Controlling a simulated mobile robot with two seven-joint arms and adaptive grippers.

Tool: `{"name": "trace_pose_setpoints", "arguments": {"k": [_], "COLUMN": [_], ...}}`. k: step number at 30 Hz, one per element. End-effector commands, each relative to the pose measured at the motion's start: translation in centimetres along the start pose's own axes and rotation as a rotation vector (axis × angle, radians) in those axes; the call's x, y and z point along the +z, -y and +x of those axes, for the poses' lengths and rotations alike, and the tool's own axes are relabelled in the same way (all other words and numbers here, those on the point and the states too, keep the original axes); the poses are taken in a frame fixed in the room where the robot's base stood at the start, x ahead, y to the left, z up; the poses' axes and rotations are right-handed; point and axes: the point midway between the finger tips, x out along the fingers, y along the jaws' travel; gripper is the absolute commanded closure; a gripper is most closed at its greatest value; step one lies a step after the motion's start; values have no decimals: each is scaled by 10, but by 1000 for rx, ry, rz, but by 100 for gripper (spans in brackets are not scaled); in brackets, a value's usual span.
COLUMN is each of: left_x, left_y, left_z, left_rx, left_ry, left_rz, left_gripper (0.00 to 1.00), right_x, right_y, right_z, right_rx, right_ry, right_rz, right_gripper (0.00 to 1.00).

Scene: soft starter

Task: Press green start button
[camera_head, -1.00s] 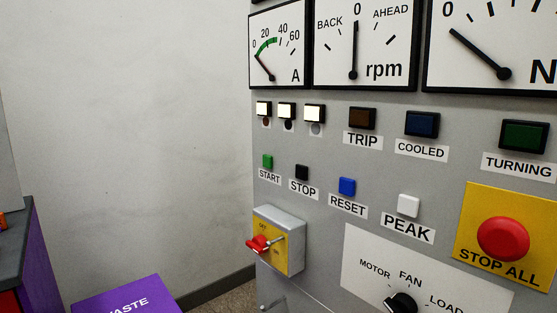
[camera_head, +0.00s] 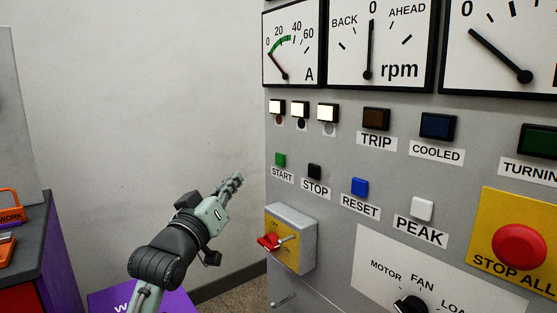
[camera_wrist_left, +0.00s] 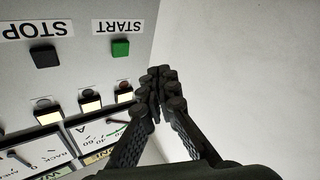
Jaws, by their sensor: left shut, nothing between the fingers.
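The green start button (camera_head: 280,160) sits on the grey panel (camera_head: 300,195) above its START label, near the panel's left edge. In the left wrist view, the start button (camera_wrist_left: 120,48) shows upside down, up and left of the fingertips. My left gripper (camera_head: 238,178) is shut and empty, left of the button and a little lower in the head view, apart from it. The left gripper's fingers (camera_wrist_left: 160,75) meet in the wrist view, with white wall behind them. My right gripper is not in view.
Right of start are the black stop button (camera_head: 314,171), blue reset button (camera_head: 359,187) and white peak button (camera_head: 422,208). Below is a switch box (camera_head: 291,238) with a red handle jutting out. A purple waste bin (camera_head: 110,300) stands low at left. Open space lies before the wall.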

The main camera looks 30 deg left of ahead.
Motion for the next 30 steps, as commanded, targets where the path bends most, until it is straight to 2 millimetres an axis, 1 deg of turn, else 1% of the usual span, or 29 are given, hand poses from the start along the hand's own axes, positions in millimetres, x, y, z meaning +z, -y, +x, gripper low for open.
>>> {"name": "trace_pose_setpoints", "arguments": {"k": [1, 3, 8, 16, 20, 23, 30], "left_x": [-10, -19, -26, -25, -23, -20, -6], "left_y": [-3, -5, -7, -7, -9, -13, -29], "left_z": [0, -1, -1, -1, 4, 12, 40], "left_rx": [8, 17, 23, 22, 22, 22, 22], "left_ry": [-22, -45, -62, -60, -59, -61, -60], "left_rz": [-10, -21, -29, -28, -29, -30, -30], "left_gripper": [100, 100, 100, 100, 100, 100, 100], "right_x": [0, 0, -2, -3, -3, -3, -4], "right_y": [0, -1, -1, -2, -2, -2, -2], "right_z": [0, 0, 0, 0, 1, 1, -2], "right_rx": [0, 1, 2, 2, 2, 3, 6], "right_ry": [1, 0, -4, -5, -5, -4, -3], "right_rz": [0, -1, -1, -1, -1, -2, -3], "right_gripper": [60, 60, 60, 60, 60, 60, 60]}}
